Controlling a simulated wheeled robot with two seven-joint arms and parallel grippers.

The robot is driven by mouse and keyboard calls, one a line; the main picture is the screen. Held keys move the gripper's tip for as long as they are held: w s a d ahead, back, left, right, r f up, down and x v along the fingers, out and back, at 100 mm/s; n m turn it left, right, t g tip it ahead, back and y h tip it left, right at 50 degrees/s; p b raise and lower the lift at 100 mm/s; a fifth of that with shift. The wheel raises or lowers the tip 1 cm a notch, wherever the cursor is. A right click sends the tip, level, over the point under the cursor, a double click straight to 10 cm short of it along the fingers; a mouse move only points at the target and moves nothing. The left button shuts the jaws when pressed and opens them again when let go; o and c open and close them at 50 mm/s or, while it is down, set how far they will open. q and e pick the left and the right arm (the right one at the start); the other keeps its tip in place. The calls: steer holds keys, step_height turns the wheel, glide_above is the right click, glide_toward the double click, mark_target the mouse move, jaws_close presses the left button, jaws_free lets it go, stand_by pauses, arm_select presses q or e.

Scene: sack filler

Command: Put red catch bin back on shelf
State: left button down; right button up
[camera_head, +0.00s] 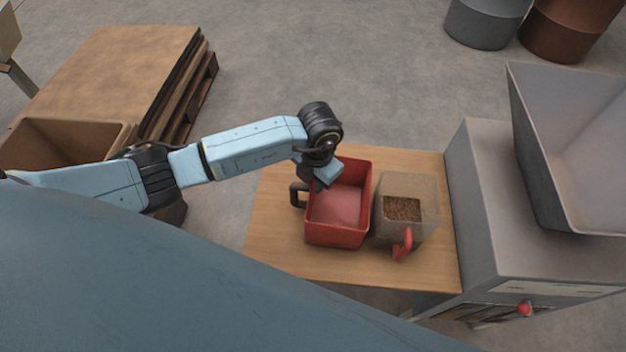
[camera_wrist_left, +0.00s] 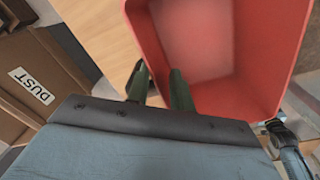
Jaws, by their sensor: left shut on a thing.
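My left gripper (camera_head: 322,184) is shut on the bin's left wall near the far corner. In the left wrist view, its dark fingers (camera_wrist_left: 160,88) straddle the wall of the red bin (camera_wrist_left: 262,60), one outside and one inside. My right gripper is not in view. I cannot make out a separate shelf.
A clear container of brown grains (camera_head: 403,208) with a red handle stands close to the bin's right. A grey machine with a hopper (camera_head: 575,150) borders the table's right. Stacked pallets (camera_head: 120,75) and a brown box (camera_head: 60,135) are left; a DUST label (camera_wrist_left: 32,86) shows.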

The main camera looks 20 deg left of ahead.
arm_select(q)
steer(key=c, duration=1.3)
jaws_free()
steer(key=shift+s+f, duration=0.1)
steer(key=shift+o, duration=0.6)
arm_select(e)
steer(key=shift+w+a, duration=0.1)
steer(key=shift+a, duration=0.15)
arm_select(q)
step_height(320, 180, up, 12)
steer(key=p, duration=0.2)
steer(key=shift+d, duration=0.35)
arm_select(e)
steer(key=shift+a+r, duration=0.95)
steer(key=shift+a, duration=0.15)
